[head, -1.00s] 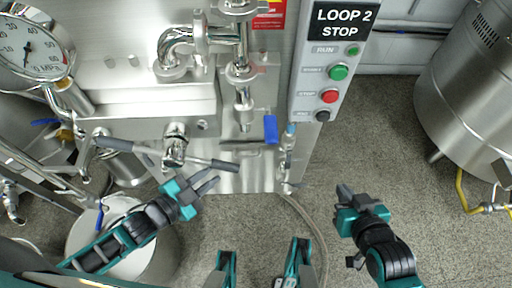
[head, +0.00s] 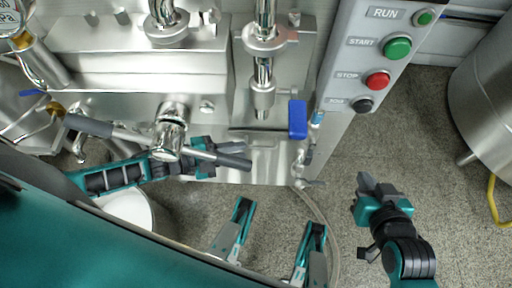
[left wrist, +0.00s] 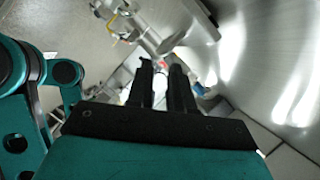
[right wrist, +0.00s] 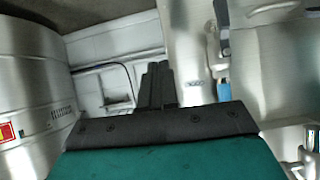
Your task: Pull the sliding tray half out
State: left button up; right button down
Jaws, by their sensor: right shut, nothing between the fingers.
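A flat steel surface that looks like the sliding tray (head: 262,163) lies low on the machine's front in the head view, below the outlet pipe and blue lever. I cannot clearly tell its edges from the cabinet. My left gripper (head: 236,154) is just left of it, partly hidden behind the dark-gripped bar handle. In the left wrist view its two fingers (left wrist: 167,76) stand apart with a gap and nothing between them. I cannot tell whether it touches anything. My right gripper (head: 368,182) is shut and empty over the floor, right of the machine; its fingers also show together in the right wrist view (right wrist: 158,84).
The bar handle (head: 218,156) crosses over my left gripper. A blue lever (head: 298,119) hangs right of the outlet pipe (head: 263,90). The button panel (head: 371,65) stands at the upper right. A white bucket (head: 130,208) is below left.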

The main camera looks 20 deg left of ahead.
aim_at(257, 148)
pick_arm(q)
jog(key=b+x, duration=0.1)
jog(key=x, duration=0.4)
jog(key=shift+w+d, duration=0.2)
jog(key=shift+d, duration=0.1)
jog(key=shift+c, duration=0.4)
grip_shut()
